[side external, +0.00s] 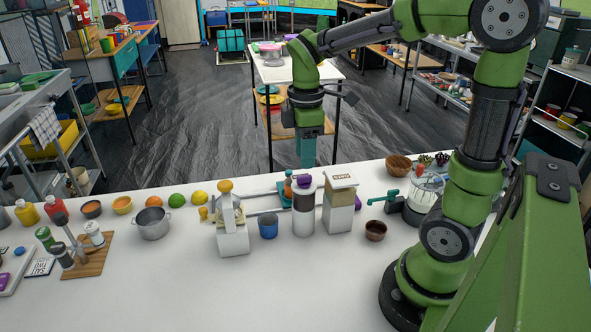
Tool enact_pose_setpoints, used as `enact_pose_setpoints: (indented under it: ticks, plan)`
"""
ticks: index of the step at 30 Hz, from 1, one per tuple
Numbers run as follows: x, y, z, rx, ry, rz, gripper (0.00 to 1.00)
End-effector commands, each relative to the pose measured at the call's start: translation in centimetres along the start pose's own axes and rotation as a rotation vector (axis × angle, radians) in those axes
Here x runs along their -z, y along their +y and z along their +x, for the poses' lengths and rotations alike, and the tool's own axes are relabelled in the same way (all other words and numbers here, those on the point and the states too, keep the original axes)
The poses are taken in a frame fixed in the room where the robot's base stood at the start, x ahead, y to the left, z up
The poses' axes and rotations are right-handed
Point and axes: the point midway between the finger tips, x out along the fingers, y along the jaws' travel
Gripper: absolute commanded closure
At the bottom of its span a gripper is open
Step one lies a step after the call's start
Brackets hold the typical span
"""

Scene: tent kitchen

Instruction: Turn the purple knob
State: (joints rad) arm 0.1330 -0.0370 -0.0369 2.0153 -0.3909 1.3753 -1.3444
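A purple knob (305,181) sits on top of an upright white cylinder with a dark band (303,222), in the middle of the white counter. My gripper (307,164) points straight down, just above the purple knob in the picture. Its teal end looks narrow from this side, and I cannot tell whether the fingers are apart. I also cannot tell whether it touches the knob.
Close on the right stands a white box-like canister (339,212). On the left are a blue cup (268,228) and a white device with a yellow knob (231,230). An orange-topped bottle (288,186) stands just behind. The front counter (300,295) is clear.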

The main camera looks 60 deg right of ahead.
Motion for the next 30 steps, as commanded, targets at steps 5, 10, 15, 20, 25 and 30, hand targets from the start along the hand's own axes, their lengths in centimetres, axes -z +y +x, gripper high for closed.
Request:
enact_pose_setpoints:
  ticks: [5, 10, 15, 20, 25, 30]
  plan:
    - [0.0, 0.0, 3.2, 0.003, -0.003, -0.001, 0.62]
    - [0.0, 0.0, 4.8, 0.001, -0.001, 0.0, 0.62]
    - [0.0, 0.0, 5.3, -0.001, 0.0, -0.001, 0.62]
    - [0.0, 0.0, 5.2, -0.001, 0.0, 0.0, 0.62]
    - [0.0, 0.0, 5.2, -0.001, 0.0, 0.0, 0.83]
    - [0.0, 0.0, 5.2, -0.001, 0.0, 0.0, 1.0]
